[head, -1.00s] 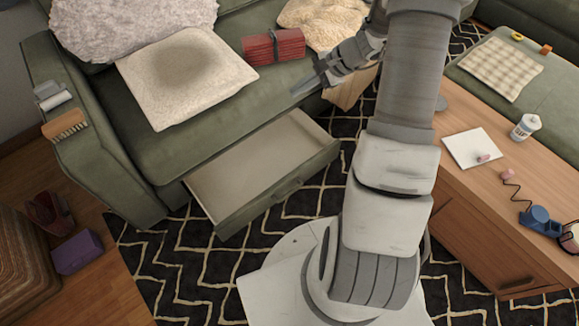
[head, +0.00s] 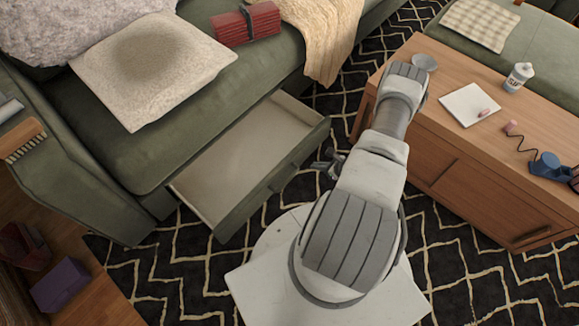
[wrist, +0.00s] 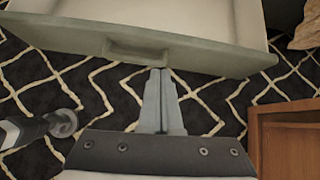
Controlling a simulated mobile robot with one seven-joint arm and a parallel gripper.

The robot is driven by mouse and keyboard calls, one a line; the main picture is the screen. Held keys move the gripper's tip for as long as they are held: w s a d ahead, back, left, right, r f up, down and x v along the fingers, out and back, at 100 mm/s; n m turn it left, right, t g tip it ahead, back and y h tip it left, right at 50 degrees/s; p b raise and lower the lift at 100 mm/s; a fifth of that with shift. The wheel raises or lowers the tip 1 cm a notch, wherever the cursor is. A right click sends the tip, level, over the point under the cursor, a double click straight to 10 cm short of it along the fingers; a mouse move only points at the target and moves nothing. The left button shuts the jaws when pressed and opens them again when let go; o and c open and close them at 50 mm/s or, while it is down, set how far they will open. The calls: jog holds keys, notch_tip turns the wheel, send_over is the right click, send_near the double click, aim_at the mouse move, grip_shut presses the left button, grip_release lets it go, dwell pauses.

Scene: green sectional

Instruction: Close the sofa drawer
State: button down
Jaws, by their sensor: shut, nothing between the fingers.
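The sofa drawer (head: 247,160) is pulled out from under the green sofa (head: 200,117), and its inside looks empty. In the wrist view the drawer front (wrist: 190,50) crosses the top, with a recessed handle (wrist: 136,49) left of centre. My gripper (head: 330,163) is low beside the drawer's right front, partly hidden behind my arm. In the wrist view my gripper (wrist: 160,72) has its fingers together and empty, with the tips at the lower edge of the drawer front, just right of the handle. I cannot tell whether they touch it.
A wooden coffee table (head: 480,190) stands close to the right of my arm. A patterned rug (head: 170,270) covers the floor. A cushion (head: 150,65), a red bundle (head: 246,24) and a beige blanket (head: 318,35) lie on the sofa, above the drawer.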

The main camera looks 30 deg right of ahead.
aim_at(288, 164)
jog(key=shift+m, duration=0.4)
jog(key=w+a+f+b, duration=0.1)
jog(key=f, duration=0.2)
jog(key=w+a+f+b, duration=0.1)
jog(key=w+f+b, duration=0.1)
jog(key=f, duration=0.2)
jog(key=w+a+f+b, duration=0.1)
jog(key=w+f+b, duration=0.1)
jog(key=f, duration=0.1)
jog(key=shift+w+f, duration=0.2)
jog(key=shift+w, duration=0.05)
jog(key=w, duration=0.2)
jog(key=w+a, duration=0.1)
jog(key=shift+a+r+b, duration=0.1)
jog(key=shift+r+b, duration=0.15)
jog(key=shift+b, duration=0.15)
jog(key=shift+w+a+r, duration=0.1)
jog(key=shift+w, duration=0.25)
jog(key=shift+w+a, duration=0.1)
